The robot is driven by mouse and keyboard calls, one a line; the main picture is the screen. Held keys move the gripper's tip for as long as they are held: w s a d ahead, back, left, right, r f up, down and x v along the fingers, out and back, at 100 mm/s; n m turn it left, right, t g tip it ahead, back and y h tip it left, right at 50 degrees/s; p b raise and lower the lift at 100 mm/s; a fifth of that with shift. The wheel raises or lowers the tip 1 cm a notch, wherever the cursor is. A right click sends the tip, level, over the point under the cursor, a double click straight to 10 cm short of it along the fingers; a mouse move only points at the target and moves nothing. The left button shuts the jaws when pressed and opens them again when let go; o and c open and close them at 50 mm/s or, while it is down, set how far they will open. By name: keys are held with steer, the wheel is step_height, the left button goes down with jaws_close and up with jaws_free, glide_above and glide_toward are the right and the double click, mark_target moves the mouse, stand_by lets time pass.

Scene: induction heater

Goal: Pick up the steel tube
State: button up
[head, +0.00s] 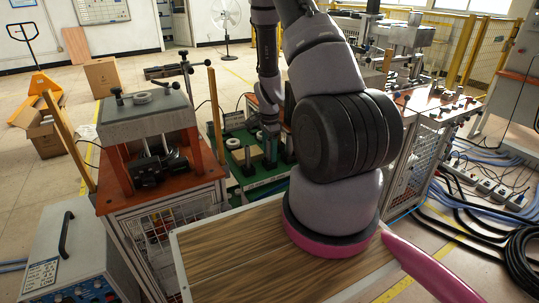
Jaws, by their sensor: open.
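My gripper (270,135) hangs from my arm, pointing down over a green board (268,182) on the bench beyond the wooden top. It is small in the picture, open, and close to several upright dark posts (248,160) on the board. I cannot make out for sure which of these upright pieces is the steel tube, or whether the gripper's fingers are around or beside one. My arm's thick links hide the right part of the board.
A press-like machine (150,125) on an orange-topped cabinet stands left of the board. The wooden top (235,255) in front is bare. Another machine (405,40) stands at the back right. Cables (465,215) lie on the floor at right.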

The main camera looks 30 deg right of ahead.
jaws_close()
steer(key=shift+r, duration=0.15)
step_height(320, 180, up, 17)
steer(key=shift+r, duration=0.15)
stand_by(0.9)
